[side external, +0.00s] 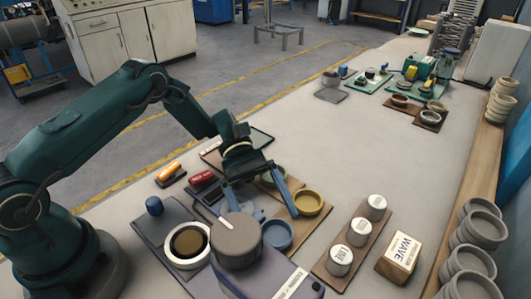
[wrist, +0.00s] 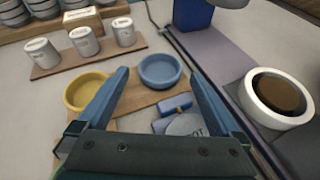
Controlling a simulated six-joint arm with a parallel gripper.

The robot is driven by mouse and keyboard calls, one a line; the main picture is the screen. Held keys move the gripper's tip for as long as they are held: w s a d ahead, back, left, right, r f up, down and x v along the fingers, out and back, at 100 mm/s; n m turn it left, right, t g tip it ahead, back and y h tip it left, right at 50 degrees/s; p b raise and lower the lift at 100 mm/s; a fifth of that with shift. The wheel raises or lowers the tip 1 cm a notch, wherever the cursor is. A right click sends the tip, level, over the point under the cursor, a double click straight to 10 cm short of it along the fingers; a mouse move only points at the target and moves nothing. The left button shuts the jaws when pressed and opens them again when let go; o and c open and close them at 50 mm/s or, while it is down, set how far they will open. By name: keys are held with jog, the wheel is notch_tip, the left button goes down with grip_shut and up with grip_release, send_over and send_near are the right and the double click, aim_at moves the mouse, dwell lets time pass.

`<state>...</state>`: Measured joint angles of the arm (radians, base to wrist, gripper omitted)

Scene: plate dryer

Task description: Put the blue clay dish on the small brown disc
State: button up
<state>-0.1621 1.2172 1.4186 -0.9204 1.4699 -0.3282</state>
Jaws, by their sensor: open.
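The blue clay dish (side external: 277,235) sits upright on a brown board, beside the large grey cylinder in the side view. In the wrist view the blue dish (wrist: 160,72) lies ahead, between the fingertips in the picture. My gripper (side external: 263,208) is open and empty above the board, with its fingers pointing down; its fingers also show in the wrist view (wrist: 160,77). I cannot tell the exact height gap to the dish. The small brown disc (side external: 188,241) lies inside a white ring, left of the grey cylinder; it is at the right in the wrist view (wrist: 279,93).
The grey cylinder (side external: 237,243) stands between the blue dish and the white ring (side external: 187,263). White labelled cylinders (side external: 341,261) stand on a board at the right.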

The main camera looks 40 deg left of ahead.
jog(key=shift+x, duration=1.05)
jog(key=c, duration=1.5)
jog(key=shift+o, duration=0.2)
jog(key=shift+r, duration=0.15)
